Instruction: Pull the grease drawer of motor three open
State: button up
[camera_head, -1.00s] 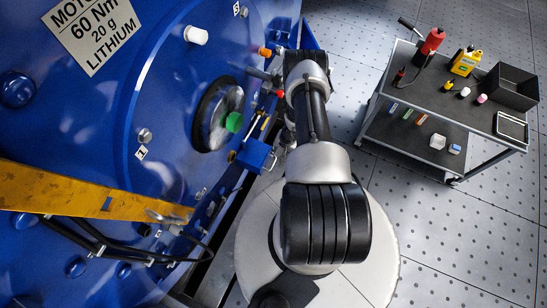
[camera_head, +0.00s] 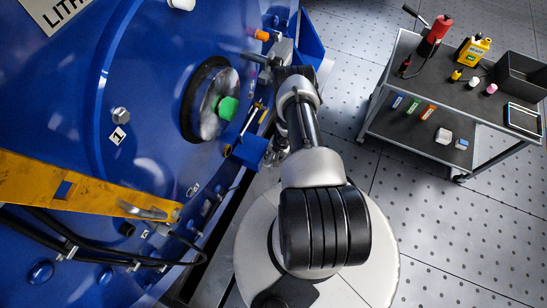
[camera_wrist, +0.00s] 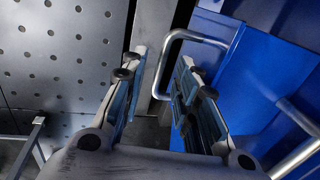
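My gripper (camera_wrist: 162,58) is open in the wrist view, with one finger on each side of the free end of a bent metal handle (camera_wrist: 188,36). The handle joins a blue drawer-like front (camera_wrist: 235,85) on the right. A gap shows between the left finger and the bar; contact with the right finger cannot be told. The handle is not clear there.
A second metal handle (camera_wrist: 300,150) is at the lower right of the wrist view. A yellow bar (camera_head: 80,190) and black cables cross the motor's lower left. A cart (camera_head: 440,100) with bottles and a bin stands at right. Perforated floor (camera_head: 420,230) in front is clear.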

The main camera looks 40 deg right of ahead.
jog(key=shift+c, duration=0.5)
grip_shut()
jog(key=shift+s+a, duration=0.1)
